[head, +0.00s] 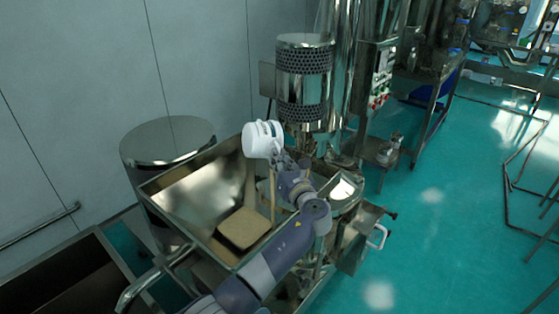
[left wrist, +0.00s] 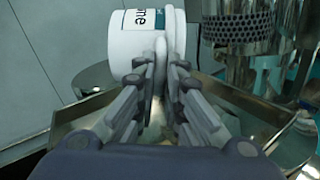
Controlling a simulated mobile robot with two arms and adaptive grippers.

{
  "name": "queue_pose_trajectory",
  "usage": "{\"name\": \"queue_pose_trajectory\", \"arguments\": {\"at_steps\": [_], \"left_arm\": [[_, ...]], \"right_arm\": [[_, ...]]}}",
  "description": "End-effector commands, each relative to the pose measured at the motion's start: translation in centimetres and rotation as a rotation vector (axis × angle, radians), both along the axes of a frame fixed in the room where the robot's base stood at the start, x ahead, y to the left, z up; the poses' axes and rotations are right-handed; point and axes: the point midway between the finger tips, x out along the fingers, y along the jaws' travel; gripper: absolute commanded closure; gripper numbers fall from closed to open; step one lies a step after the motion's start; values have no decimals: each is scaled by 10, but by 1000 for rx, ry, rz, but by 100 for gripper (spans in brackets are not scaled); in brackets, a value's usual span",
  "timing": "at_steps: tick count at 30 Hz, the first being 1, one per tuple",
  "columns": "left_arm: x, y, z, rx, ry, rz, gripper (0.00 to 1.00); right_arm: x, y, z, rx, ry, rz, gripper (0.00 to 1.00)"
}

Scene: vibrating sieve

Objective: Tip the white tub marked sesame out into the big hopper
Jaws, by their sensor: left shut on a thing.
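The white tub (head: 257,141) is held up over the far edge of the big steel hopper (head: 187,193). In the left wrist view the white tub (left wrist: 126,47) lies tipped on its side. Its label runs sideways and the letters "me" can be read. My left gripper (head: 283,160) is shut on the tub; the fingers (left wrist: 158,72) meet at its rim or edge in the left wrist view. The tub's mouth and contents cannot be made out. A flat beige patch (head: 243,228) shows at the bottom of the hopper. My right gripper is not in view.
A steel drum (head: 165,140) stands behind the hopper at the left. A perforated steel cylinder (head: 304,75) rises close behind the tub. A dark open steel trough (head: 70,270) is at lower left. Green floor (head: 430,220) is open at the right.

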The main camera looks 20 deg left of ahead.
Motion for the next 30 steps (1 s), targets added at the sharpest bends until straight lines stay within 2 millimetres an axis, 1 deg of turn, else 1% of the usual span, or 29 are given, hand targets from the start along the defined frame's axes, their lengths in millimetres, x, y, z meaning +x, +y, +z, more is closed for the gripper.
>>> {"name": "queue_pose_trajectory", "arguments": {"at_steps": [3,6,14,17,24,27,30], "left_arm": [[0,0,2,102,77,1,100],[0,0,2,146,113,0,100],[0,0,1,154,121,1,100],[0,0,1,182,144,1,100],[0,1,2,418,332,2,100],[0,1,1,496,397,1,100],[0,1,1,536,430,1,100]], "right_arm": [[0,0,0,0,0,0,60],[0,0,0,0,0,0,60],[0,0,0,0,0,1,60],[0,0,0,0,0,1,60],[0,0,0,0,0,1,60],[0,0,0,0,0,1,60],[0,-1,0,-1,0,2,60]]}}
